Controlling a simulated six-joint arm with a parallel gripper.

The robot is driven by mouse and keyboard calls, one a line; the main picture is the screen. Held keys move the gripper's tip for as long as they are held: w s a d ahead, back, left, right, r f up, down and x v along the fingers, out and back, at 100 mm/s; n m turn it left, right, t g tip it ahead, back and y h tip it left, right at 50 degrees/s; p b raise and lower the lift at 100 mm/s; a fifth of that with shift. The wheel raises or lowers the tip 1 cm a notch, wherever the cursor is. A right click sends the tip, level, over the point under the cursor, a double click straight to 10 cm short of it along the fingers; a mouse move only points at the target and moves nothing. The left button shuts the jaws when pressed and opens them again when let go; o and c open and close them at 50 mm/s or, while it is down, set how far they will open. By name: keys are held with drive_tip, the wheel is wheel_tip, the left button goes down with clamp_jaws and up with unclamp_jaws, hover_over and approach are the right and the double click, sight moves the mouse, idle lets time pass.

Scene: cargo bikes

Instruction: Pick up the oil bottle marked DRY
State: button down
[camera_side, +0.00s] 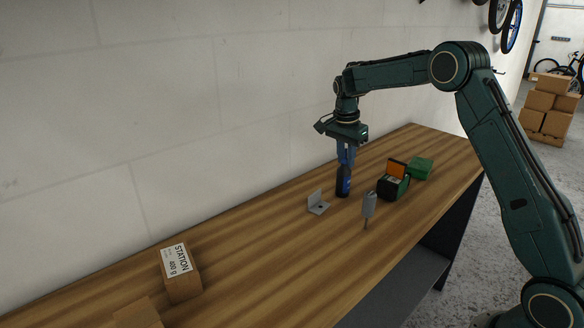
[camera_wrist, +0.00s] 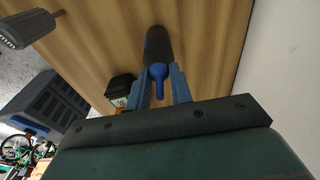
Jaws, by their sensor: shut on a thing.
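A dark bottle with a blue band (camera_side: 343,184) is upright at the bench, below my gripper (camera_side: 346,152) in the side view. Its lettering is too small to read, so I cannot tell whether it says DRY. In the wrist view the bottle's dark body (camera_wrist: 158,45) and blue nozzle show beyond and between the two blue fingers of my gripper (camera_wrist: 162,84). My gripper is shut on the bottle near its top. I cannot tell whether its base touches the wood.
A grey bracket (camera_side: 318,204) lies left of the bottle. A grey tool-like thing (camera_side: 369,205) stands in front, right of it. An open dark green box (camera_side: 393,188) and a green box (camera_side: 421,168) are further right. A STATION carton (camera_side: 182,278) is front left. The wall (camera_side: 240,110) runs behind.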

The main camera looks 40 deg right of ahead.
drive_tip(key=shift+f, duration=0.1)
idle(0.3)
drive_tip(key=shift+r, duration=5)
